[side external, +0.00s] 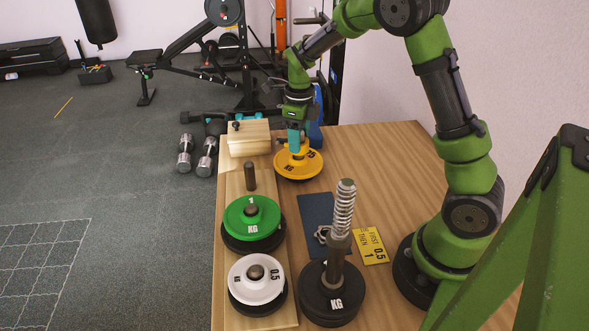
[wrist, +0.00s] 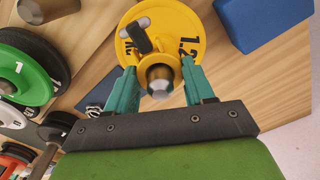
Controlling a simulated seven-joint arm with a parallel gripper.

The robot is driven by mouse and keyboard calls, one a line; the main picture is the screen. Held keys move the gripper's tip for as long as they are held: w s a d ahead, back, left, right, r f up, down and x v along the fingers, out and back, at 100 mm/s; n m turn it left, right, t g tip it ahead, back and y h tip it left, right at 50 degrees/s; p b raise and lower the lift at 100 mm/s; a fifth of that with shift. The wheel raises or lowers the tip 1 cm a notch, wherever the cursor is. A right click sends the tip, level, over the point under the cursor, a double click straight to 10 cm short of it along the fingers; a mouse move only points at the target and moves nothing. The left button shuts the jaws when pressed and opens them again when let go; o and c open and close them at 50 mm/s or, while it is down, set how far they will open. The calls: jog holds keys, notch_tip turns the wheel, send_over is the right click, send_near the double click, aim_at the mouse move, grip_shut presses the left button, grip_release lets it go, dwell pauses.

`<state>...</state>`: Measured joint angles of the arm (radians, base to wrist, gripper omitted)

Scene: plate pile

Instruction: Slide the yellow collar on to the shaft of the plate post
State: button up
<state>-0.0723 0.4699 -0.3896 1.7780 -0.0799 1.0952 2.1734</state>
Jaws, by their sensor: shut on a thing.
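My gripper (side external: 294,150), at the back of the table, is shut on the yellow collar (wrist: 160,60). In the wrist view the collar sits between the teal fingers, around a grey round end, with a dark lever (wrist: 138,36) beyond it. A yellow plate marked 1.2 (wrist: 184,22) lies directly below or behind it; their boundary is hard to tell. In the side view the fingers hide most of the collar. The plate post (side external: 341,250) stands upright nearer the front, with a spring-like coil (side external: 345,205) on its upper shaft and a black KG-marked base (side external: 318,308).
A wooden board holds a bare peg (side external: 250,177), a green plate (side external: 238,222) and a white plate (side external: 245,285) over dark plates. A wooden block (side external: 248,140) is at the back left. A yellow card (side external: 370,247) and dark mat (side external: 315,208) lie by the post.

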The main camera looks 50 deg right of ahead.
jog(key=shift+f, duration=0.15)
jog(key=shift+f, duration=1.05)
jog(key=o, duration=1.2)
jog(key=shift+r, duration=0.1)
notch_tip(320, 180, up, 17)
jog(key=shift+f, duration=0.15)
